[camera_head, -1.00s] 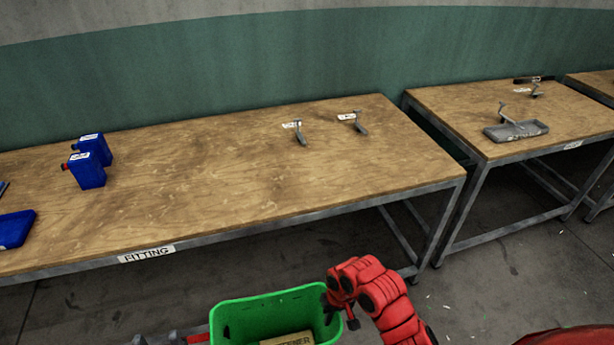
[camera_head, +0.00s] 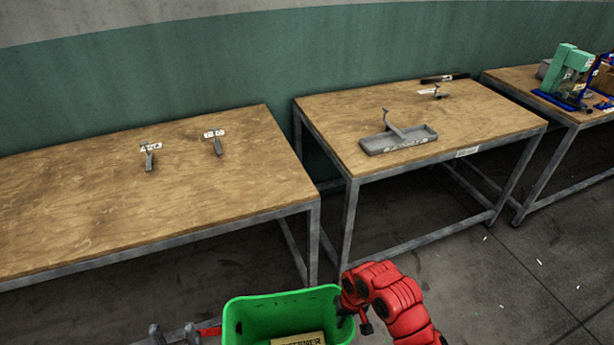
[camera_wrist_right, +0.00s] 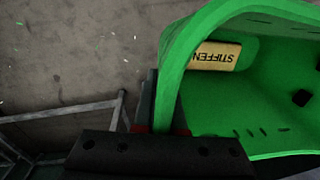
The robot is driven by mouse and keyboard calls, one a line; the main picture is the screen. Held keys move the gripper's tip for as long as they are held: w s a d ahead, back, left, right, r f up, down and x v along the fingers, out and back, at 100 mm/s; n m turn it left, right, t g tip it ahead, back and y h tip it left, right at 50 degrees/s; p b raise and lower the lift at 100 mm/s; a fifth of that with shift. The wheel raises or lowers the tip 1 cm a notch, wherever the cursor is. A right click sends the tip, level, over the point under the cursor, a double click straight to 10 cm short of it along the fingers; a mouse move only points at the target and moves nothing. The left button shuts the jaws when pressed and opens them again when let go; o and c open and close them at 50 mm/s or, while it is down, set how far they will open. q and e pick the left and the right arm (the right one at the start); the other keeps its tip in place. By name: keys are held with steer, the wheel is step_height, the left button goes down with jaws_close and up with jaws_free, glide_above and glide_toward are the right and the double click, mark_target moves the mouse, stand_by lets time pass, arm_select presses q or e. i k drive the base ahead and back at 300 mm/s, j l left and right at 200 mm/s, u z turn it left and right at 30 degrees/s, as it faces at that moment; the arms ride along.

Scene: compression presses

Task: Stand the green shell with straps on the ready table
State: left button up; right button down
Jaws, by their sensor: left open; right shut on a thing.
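The green shell (camera_head: 240,318), an open tub-like piece, is at the bottom middle of the head view. A tan block marked "STIFFENER" (camera_head: 300,339) lies inside it; I cannot make out straps. My right gripper (camera_head: 354,318) is shut on the shell's right wall. The wrist view shows the shell's rim (camera_wrist_right: 175,75) between the jaws. My left gripper (camera_head: 174,334) is open, left of the shell, its tips partly cut off by the frame edge. A wooden table (camera_head: 480,118) stands ahead to the right; its front label is too small to read, so I cannot confirm it is the ready table.
That table bears a grey tray (camera_head: 412,138), small grey brackets and a dark bar at the back. The long table (camera_head: 80,205) on the left has two small grey brackets. A green press (camera_head: 567,70) stands on a far right table. Floor is open at lower right.

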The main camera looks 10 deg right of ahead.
mark_target(432, 116)
steer(key=l, duration=0.6)
steer(key=i+l+z, duration=0.15)
steer(key=l, duration=0.45)
steer(key=i+l, duration=0.1)
steer(key=l, duration=0.45)
steer(key=i+l+z, duration=0.1)
steer(key=l, duration=0.5)
